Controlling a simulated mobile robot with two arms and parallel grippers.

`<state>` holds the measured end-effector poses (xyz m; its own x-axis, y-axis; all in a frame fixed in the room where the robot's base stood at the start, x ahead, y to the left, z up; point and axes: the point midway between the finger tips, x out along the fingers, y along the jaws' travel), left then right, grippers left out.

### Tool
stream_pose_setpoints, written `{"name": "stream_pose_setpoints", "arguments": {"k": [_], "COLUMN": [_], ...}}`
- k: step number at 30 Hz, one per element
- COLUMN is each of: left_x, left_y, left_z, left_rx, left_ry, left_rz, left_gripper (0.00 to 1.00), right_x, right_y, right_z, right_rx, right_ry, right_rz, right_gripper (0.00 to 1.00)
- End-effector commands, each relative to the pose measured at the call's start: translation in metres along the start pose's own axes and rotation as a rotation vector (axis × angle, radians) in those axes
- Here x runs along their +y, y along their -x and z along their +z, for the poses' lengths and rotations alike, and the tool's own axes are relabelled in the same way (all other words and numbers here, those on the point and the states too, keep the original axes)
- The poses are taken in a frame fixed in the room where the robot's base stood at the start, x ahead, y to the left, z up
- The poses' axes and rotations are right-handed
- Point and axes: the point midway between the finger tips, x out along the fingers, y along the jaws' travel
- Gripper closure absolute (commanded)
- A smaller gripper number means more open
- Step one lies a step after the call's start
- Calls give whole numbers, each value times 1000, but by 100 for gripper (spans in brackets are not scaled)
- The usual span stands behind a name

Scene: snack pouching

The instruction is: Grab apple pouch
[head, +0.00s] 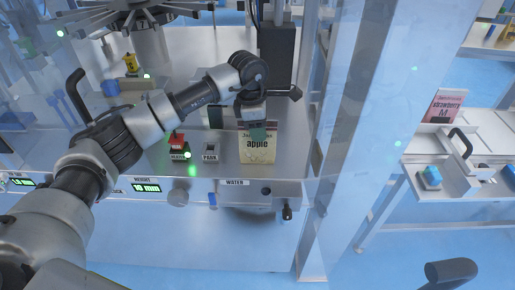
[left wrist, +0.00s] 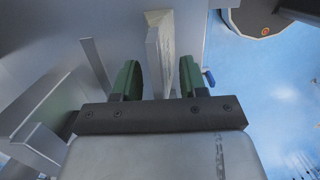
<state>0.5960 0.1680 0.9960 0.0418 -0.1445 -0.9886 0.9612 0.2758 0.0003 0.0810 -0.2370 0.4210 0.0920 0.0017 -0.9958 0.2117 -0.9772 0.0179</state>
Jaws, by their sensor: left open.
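The apple pouch (head: 257,156), cream with a dark "apple" label, stands upright at the front of the machine in the head view. My left gripper (head: 258,131) reaches down over its upper part and hides some of it. In the left wrist view the pouch (left wrist: 155,48) shows nearly edge-on, as a pale slab. The two green fingers of the left gripper (left wrist: 160,72) are open, one on each side of it, with a visible gap to the right finger.
Red and black buttons (head: 177,147) and a park switch (head: 210,151) sit left of the pouch. A metal post (head: 345,130) rises to its right. A strawberry pouch (head: 444,106) stands on the right-hand bench. A water label (head: 235,183) is on the front edge.

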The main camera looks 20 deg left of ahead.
Motion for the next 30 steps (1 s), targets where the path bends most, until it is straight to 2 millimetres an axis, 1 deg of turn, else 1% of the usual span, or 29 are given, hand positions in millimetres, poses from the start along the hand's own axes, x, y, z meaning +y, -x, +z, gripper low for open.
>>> {"name": "stream_pose_setpoints", "arguments": {"k": [13, 22, 23, 30], "left_x": [0, 0, 0, 0], "left_y": [-4, -4, -4, -4], "left_z": [-1, -1, -1, -1], "left_rx": [-1, 0, 0, 0], "left_ry": [0, 0, 0, 0], "left_rz": [0, 0, 0, 0], "left_gripper": [58, 58, 61, 98], "right_x": [0, -1, -1, -1], "right_y": [-6, -6, -6, -6], "right_z": [2, 1, 1, 0], "right_rx": [-4, -2, -2, -1], "right_ry": [1, 2, 2, 2], "right_rz": [-1, -1, -1, -1], "right_gripper": [57, 57, 57, 57]}}
